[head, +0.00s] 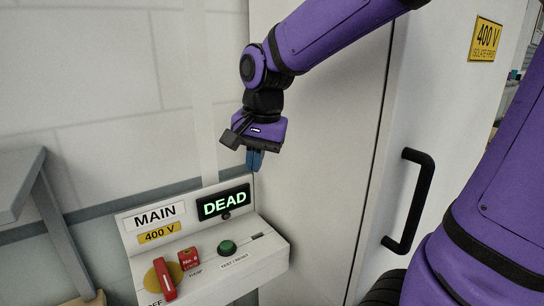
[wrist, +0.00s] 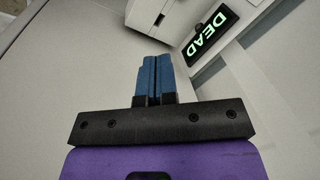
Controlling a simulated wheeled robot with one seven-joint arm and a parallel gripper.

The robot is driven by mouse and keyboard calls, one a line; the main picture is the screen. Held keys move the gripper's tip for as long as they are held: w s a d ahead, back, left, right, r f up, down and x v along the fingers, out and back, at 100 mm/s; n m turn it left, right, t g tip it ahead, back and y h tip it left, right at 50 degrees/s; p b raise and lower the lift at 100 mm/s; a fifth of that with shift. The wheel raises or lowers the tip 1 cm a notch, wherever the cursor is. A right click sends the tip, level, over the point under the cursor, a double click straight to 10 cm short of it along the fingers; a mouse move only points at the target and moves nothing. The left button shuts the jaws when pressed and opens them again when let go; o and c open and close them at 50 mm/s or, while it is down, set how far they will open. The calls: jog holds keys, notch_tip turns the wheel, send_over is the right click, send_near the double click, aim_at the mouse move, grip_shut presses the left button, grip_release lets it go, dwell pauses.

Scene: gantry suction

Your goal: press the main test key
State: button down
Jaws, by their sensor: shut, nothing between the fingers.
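The main test key is a round green button (head: 227,248) on the sloped top of a white control box (head: 205,284), above a label reading "TEST / RESET". A black display (head: 223,203) behind it reads "DEAD" in green; it also shows in the wrist view (wrist: 207,36). My gripper (head: 255,160) is shut and empty, its blue fingers pointing down. It hangs above the box, up and to the right of the display in the head view, apart from the button. The blue fingers (wrist: 155,78) are together in the wrist view, where the button cannot be made out.
A red rotary handle (head: 165,279) on a yellow disc and a red tag block (head: 188,259) sit left of the button. A "MAIN" label (head: 155,216) stands behind. A cabinet door with a black handle (head: 411,201) is at right. A grey bench (head: 20,185) is at left.

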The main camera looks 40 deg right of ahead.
jog(key=shift+s+d+r+n+t, duration=0.2)
jog(key=shift+s+r+n, duration=0.25)
jog(key=shift+s, duration=0.3)
jog(key=shift+s+d+r+n+t, duration=0.15)
jog(key=shift+s+r+n+t, duration=0.05)
jog(key=shift+s+n, duration=0.45)
jog(key=shift+s+d+r+n+t, duration=0.2)
jog(key=shift+s+r+n, duration=0.2)
jog(key=shift+s, duration=0.4)
jog(key=s+d+r+n+t, duration=0.1)
jog(key=s+n+t, duration=0.1)
jog(key=s+n, duration=0.4)
jog(key=s, duration=0.2)
jog(key=shift+s+d+h, duration=0.15)
jog(key=shift+s+h, duration=0.25)
jog(key=shift+r, duration=0.1)
dwell(2.0)
